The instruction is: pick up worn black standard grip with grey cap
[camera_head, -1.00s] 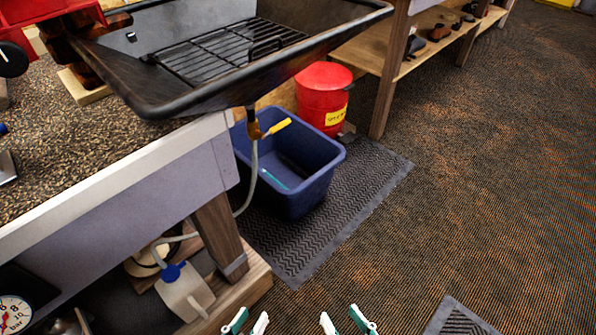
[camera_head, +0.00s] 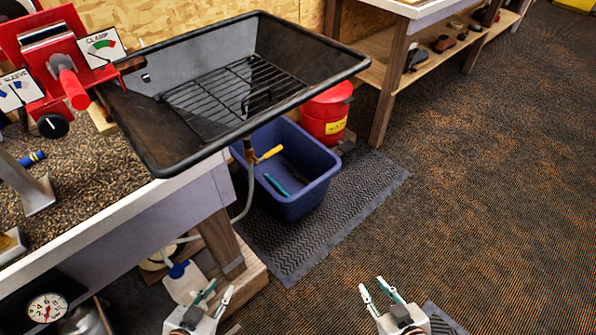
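I cannot make out a worn black grip with a grey cap in this view. A dark object lies on the wire rack (camera_head: 215,95) in the black tray, too unclear to identify. The blue tub (camera_head: 318,185) on the floor holds a teal item (camera_head: 277,185) and some dark shape that I cannot identify. My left gripper (camera_head: 218,290) is open and empty at the bottom, in front of the bench leg. My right gripper (camera_head: 375,285) is open and empty over the carpet, to the right of the left one.
The black tray (camera_head: 150,130) overhangs the bench (camera_head: 90,180) edge. A red clamp machine (camera_head: 75,65) stands at the left. A red can (camera_head: 325,115), a hose and a grey floor mat (camera_head: 345,215) are below. A shelf bench stands behind. The carpet at right is clear.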

